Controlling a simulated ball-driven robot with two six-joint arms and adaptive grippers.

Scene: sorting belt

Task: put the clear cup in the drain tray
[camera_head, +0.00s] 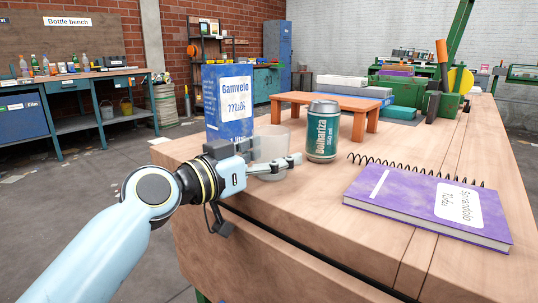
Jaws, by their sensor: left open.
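The clear cup (272,142) stands upright near the left end of the wooden bench, in front of the blue box and left of the green can. My left gripper (284,166) comes in from the left at the cup's near side. Its fingers are open and overlap the lower part of the cup in the picture, so I cannot tell whether they touch it. The cup's base is partly hidden by the gripper. I cannot make out a drain tray for certain. My right gripper is not in view.
A blue box (228,103) stands behind the gripper. A green can (323,131) stands close right of the cup. A small wooden stand (330,103) is behind. A purple notebook (405,203) lies at the front right. The bench's front edge is just below the gripper.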

